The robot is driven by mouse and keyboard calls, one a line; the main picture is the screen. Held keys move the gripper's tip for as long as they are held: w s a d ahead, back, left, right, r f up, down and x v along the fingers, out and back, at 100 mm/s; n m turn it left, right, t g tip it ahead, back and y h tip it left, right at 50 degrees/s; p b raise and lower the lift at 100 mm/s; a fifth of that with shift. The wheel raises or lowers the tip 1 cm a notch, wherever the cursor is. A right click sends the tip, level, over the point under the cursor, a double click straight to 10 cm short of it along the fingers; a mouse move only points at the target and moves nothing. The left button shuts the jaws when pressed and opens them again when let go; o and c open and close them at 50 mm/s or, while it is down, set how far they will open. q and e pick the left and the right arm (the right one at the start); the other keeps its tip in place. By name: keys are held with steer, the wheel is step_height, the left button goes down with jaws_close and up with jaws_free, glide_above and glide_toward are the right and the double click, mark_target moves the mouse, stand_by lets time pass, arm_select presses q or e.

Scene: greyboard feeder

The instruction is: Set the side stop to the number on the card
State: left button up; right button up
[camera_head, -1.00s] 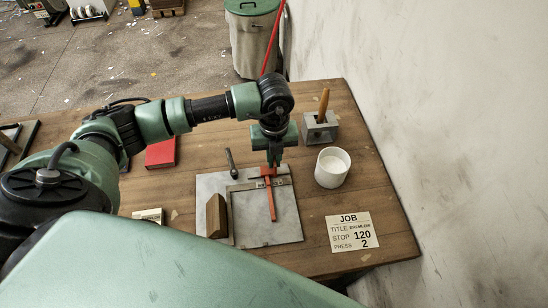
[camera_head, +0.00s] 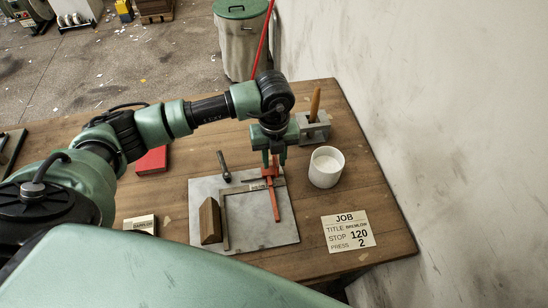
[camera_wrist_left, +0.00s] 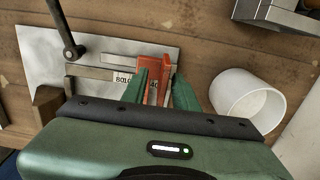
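The red side stop (camera_head: 274,192) sits on the grey metal feeder plate (camera_head: 262,235), crossing a metal bar with a small number scale (camera_head: 258,187). Its red block also shows in the wrist view (camera_wrist_left: 152,88), beside the scale, whose figures are partly hidden. My left gripper (camera_head: 274,163) is directly above the stop's far end. Its fingers are spread on either side of the red block in the wrist view. The exact reading at the stop is too small to tell. The job card (camera_head: 348,232) reads STOP 120 and PRESS 2. My right gripper is out of view.
A white cup (camera_head: 325,167) stands right of the plate, with a grey block holding a wooden handle (camera_head: 315,105) behind it. A red book (camera_head: 152,160) lies further left.

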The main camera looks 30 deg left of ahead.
arm_select(q)
steer(key=shift+w+r, duration=0.1)
steer(key=shift+r, duration=0.3)
step_height(320, 180, up, 6)
steer(key=shift+f+b, duration=0.25)
steer(key=shift+b, duration=0.8)
steer(key=shift+r, duration=0.75)
